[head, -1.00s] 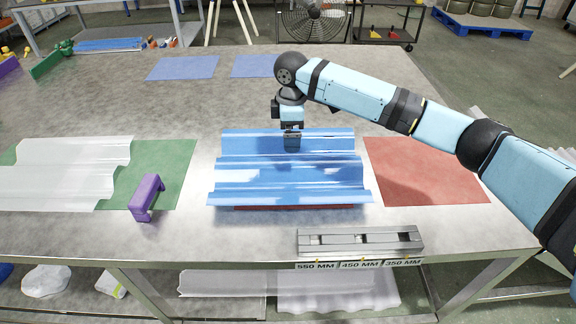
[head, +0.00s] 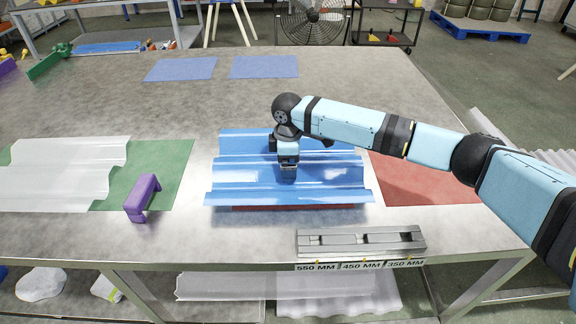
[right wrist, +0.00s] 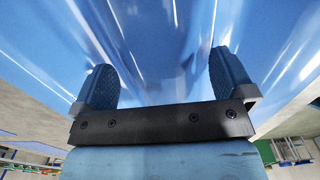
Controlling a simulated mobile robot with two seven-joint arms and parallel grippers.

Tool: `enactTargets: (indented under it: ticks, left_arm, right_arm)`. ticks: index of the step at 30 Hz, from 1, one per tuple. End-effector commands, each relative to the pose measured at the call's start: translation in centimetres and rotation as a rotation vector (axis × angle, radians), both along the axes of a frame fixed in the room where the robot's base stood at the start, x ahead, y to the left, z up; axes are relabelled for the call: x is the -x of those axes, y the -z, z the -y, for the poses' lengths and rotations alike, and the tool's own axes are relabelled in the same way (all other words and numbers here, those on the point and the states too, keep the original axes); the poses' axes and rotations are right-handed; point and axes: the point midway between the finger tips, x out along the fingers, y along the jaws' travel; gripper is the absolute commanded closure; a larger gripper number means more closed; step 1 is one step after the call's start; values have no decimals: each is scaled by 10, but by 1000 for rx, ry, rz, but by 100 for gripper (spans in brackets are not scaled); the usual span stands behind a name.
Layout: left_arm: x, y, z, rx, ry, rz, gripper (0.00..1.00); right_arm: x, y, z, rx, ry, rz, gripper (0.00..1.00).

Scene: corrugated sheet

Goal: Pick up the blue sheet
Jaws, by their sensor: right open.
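The blue corrugated sheet (head: 240,184) lies in the middle of the table, with a red edge showing under its front side. My right gripper (head: 287,178) is over the middle of the sheet, pointing down. In the right wrist view the two fingers (right wrist: 163,80) of this gripper stand wide apart, with the blue sheet (right wrist: 160,40) filling the view beyond them. Nothing is gripped between them. I cannot tell whether the fingertips touch the sheet. My left gripper is not in view.
A white corrugated sheet (head: 60,175) lies partly on a green mat (head: 165,165) at left, beside a purple block (head: 142,198). A red mat (head: 420,180) lies at right. A grey metal gauge (head: 360,241) sits at the front edge. Two blue mats (head: 264,67) lie at the back.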

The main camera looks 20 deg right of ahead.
Motion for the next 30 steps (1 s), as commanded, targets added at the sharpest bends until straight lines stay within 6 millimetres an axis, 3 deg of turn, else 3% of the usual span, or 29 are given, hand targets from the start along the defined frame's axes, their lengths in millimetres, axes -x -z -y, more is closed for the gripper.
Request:
enactTargets:
  ticks: [2, 10, 20, 21, 26, 30]
  left_arm:
    - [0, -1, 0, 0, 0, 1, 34]
    - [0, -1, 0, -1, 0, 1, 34]
    - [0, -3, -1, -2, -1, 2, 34]
    - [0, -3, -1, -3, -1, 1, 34]
    - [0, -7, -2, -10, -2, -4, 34]
    - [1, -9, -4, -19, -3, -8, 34]
  right_arm:
    - [0, 0, 0, 0, 0, 0, 5]
    - [0, 0, 0, 0, 0, 0, 66]
    - [0, -9, 0, -2, 0, 2, 66]
    - [-1, -14, 0, -1, 0, 2, 72]
    - [-1, -49, 0, -2, 0, 3, 72]
    - [-1, -91, 0, -2, 0, 4, 72]
